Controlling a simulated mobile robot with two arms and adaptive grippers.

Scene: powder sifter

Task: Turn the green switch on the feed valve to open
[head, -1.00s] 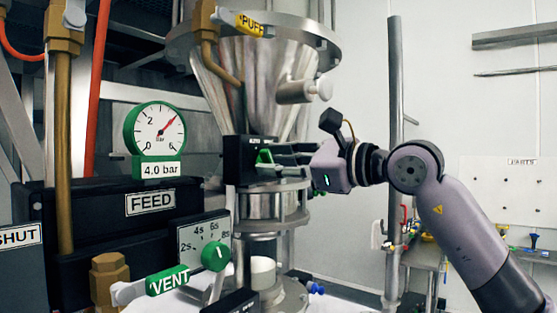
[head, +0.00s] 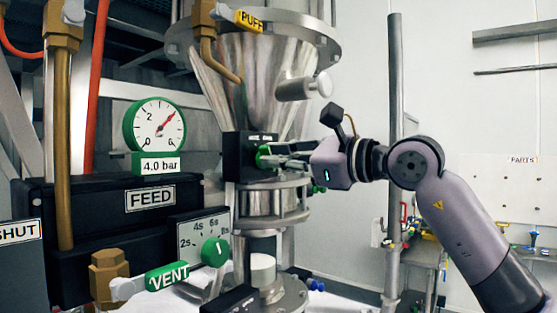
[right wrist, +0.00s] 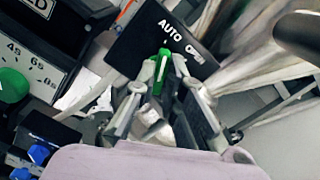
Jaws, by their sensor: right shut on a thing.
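The feed valve's black box (head: 236,150) sits below the metal hopper, with small white lettering along its top. Its green switch (head: 263,155) faces right. My right gripper (head: 275,157) comes in from the right and is shut on this switch. In the right wrist view the green switch (right wrist: 161,70) with its white line stands between the two fingertips (right wrist: 160,75). The black panel (right wrist: 172,35) there reads AUTO; a second word beside it is partly hidden and unreadable. My left gripper is not in view.
A hopper (head: 255,75) rises above the box and a sight section (head: 262,250) stands below. A gauge (head: 158,125) reads about 4.0 bar. A green VENT handle (head: 166,276) and a timer dial (head: 215,251) lie left. A grey post (head: 394,150) stands behind my arm.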

